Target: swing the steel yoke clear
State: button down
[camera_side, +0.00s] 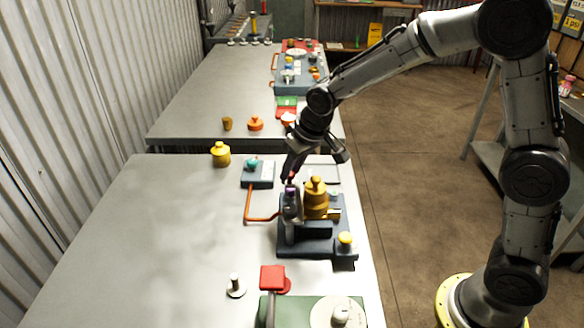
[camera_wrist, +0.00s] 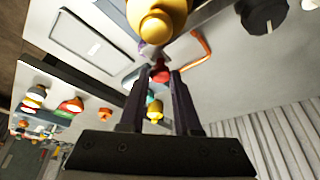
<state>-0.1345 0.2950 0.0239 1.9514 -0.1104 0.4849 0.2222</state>
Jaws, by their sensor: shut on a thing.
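The steel yoke (camera_side: 292,212) is a grey upright piece on the left side of a dark blue base (camera_side: 318,251), close beside a brass-coloured fitting (camera_side: 316,198). My gripper (camera_side: 289,179) is at the yoke's top end, where a small purple part shows. In the wrist view my gripper (camera_wrist: 160,75) has its fingers close to a red knob-like part (camera_wrist: 160,74), with a grey-purple piece just beyond it. My gripper is shut on the yoke's upper end; the exact contact is partly hidden by the fingers. The brass fitting (camera_wrist: 158,20) fills the top of the wrist view.
An orange pipe (camera_side: 260,219) runs left of the base to a block with a teal knob (camera_side: 252,163). A yellow knob (camera_side: 345,238) sits at the base's front right. A red block (camera_side: 272,277) and green unit (camera_side: 300,312) stand nearer. The left of the table is clear.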

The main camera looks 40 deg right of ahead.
jog(key=shift+w+a, duration=0.1)
dwell(0.4)
jog(key=w+a+n+g+y, duration=0.1)
jog(key=w+a+n+y, duration=0.2)
jog(key=a+n, duration=0.4)
jog(key=shift+w+a+n, duration=0.15)
jog(key=shift+a+n, duration=0.15)
jog(key=shift+n, duration=0.8)
jog(key=shift+a+r, duration=0.1)
jog(key=c, duration=0.6)
grip_release()
jog(key=v, duration=1.3)
jog(key=shift+d+r, duration=0.3)
jog(key=shift+r, duration=0.05)
